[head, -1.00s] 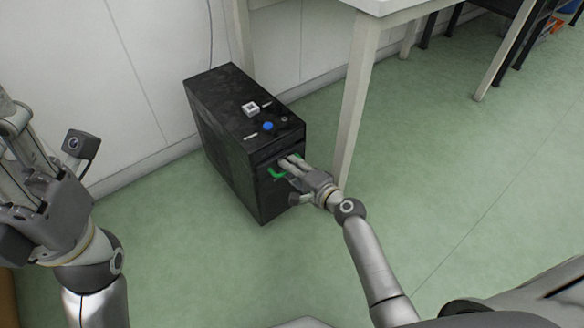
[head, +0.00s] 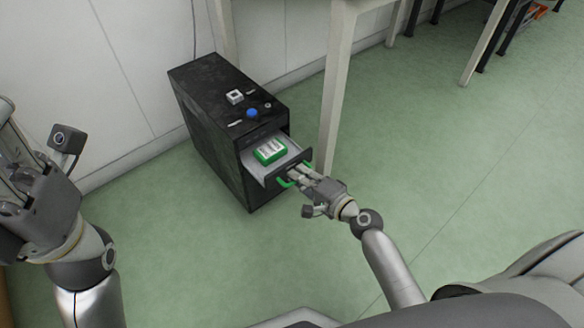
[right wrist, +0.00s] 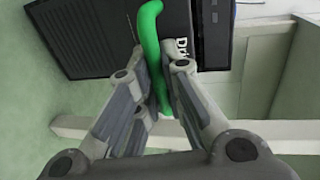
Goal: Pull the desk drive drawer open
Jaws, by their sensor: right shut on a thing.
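The desk drive is a black tower case (head: 215,130) on the floor against the wall. Its drawer (head: 290,159) stands pulled out of the front, with a green and white box (head: 270,151) lying in it. My right gripper (head: 296,180) is at the drawer front, shut on the green handle (head: 284,183). In the right wrist view the green handle (right wrist: 150,45) runs between the fingers of the right gripper (right wrist: 160,105). My left gripper (head: 40,170) is at the left edge, away from the case; whether it is open is unclear.
A white table leg (head: 334,95) stands just right of the case. A white button (head: 235,97) and a blue knob (head: 252,113) are on the case top. The green floor (head: 440,170) to the right is clear.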

